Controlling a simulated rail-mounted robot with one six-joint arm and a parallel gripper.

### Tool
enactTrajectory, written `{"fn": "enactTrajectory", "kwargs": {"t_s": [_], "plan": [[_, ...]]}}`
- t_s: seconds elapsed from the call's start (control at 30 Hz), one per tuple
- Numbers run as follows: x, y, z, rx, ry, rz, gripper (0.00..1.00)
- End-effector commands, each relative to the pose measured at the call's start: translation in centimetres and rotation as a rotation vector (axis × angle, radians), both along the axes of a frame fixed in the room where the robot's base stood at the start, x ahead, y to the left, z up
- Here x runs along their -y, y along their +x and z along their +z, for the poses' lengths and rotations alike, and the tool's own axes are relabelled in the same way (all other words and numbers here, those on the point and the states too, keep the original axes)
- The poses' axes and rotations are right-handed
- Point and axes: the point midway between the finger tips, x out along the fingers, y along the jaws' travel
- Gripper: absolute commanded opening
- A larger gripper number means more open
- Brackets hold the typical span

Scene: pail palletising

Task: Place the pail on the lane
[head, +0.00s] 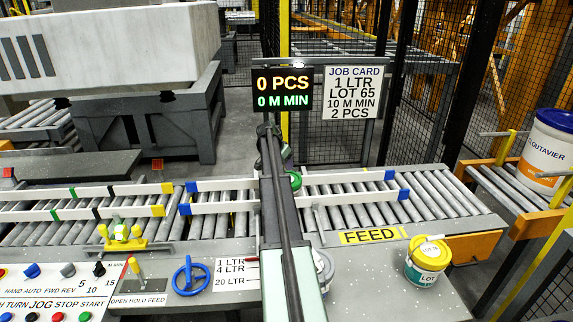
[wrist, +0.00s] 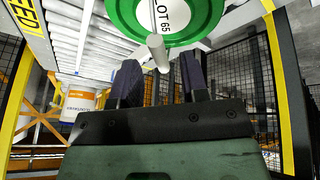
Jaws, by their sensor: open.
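The pail near my gripper has a green rim and a white "LOT 65" label (wrist: 188,18). It shows at the top of the wrist view and is cut off by the frame edge. A pale handle grip (wrist: 157,50) shows between and just beyond my fingertips. My gripper (wrist: 160,72) is open, with a dark finger on each side of that grip. In the head view a small piece of green (head: 295,180) shows beside my arm over the roller lane (head: 345,205); my arm hides the rest. Whether the pail rests on the rollers is unclear.
A yellow-and-white pail (head: 428,261) stands on the front bench by the FEED sign (head: 370,237). Another pale pail (head: 326,270) is partly hidden by my arm. White guide rails (head: 345,179) flank the lane. A large white-and-orange pail (head: 546,150) stands at right. The rollers at right are clear.

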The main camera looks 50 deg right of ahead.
Motion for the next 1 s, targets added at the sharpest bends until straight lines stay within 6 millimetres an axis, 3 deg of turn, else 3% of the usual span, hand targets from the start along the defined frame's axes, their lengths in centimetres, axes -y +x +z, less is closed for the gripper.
{"fn": "enactTrajectory", "kwargs": {"t_s": [0.03, 0.1, 0.3, 0.67, 0.77, 0.83, 0.87, 0.9, 0.97, 1.0], "plan": [[-0.6, 0.1, 2.5, 0.0, 0.0, 0.001, 0.41], [-1.3, 0.4, 4.5, 0.0, 0.0, 0.0, 0.41], [-3.1, 1.1, 8.3, 0.001, 0.0, 0.001, 0.41], [-4.2, 1.4, 8.3, -0.001, 0.004, 0.011, 0.41], [-9.1, 2.1, 8.1, -0.01, 0.031, 0.096, 0.41], [-15.7, 2.9, 7.9, -0.024, 0.069, 0.219, 0.41], [-19.2, 3.0, 7.8, -0.031, 0.091, 0.286, 0.41], [-24.4, 3.0, 7.6, -0.044, 0.122, 0.389, 0.41], [-32.5, 2.2, 7.4, -0.066, 0.171, 0.559, 0.41], [-37.7, 1.2, 7.3, -0.082, 0.205, 0.679, 0.41]]}}
